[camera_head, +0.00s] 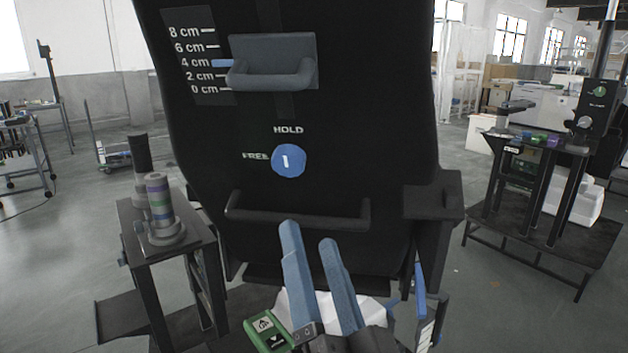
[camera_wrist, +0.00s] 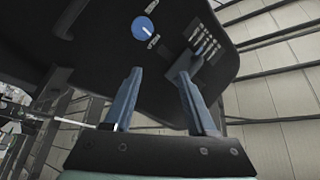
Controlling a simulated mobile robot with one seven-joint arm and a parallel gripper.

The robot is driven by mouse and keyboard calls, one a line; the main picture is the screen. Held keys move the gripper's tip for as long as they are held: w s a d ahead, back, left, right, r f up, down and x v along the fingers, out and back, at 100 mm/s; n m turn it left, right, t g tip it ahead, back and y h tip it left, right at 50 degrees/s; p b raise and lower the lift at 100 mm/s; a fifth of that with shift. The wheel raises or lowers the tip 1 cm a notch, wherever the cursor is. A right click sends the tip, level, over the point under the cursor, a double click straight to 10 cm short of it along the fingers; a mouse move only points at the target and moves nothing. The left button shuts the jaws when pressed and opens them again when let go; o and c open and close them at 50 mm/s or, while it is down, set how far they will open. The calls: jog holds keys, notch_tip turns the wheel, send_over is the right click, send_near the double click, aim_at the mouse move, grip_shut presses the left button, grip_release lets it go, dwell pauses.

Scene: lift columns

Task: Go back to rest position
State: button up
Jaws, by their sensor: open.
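My gripper (camera_head: 309,234) is open, its two blue fingers apart with nothing between them. It is in front of the lower part of a black column panel (camera_head: 390,110), and it also shows in the wrist view (camera_wrist: 159,73). A grey handle (camera_head: 272,75) on the panel has a blue pointer (camera_head: 221,63) at the 4 cm mark. The blue knob (camera_head: 289,160) has its white line upright, toward HOLD. In the wrist view, the knob (camera_wrist: 145,28) is beyond the fingers, apart from them. Whether the fingers touch anything is not clear.
A dark bar (camera_head: 297,212) runs across the panel's lower part, close to the fingertips. A small stand (camera_head: 165,225) with stacked coloured rings is at left. A dark ledge (camera_head: 432,202) juts out at right. Another table (camera_head: 528,147) stands farther right. Open floor lies between.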

jog(key=s+r+n+t+h+p, duration=0.2)
jog(key=r+p, duration=0.4)
jog(key=r, duration=1.1)
jog(key=s+r+n+t+h+p, duration=0.3)
jog(key=r+p, duration=0.4)
jog(key=r, duration=1)
jog(key=shift+s+n, duration=0.4)
jog(key=shift+s, duration=0.15)
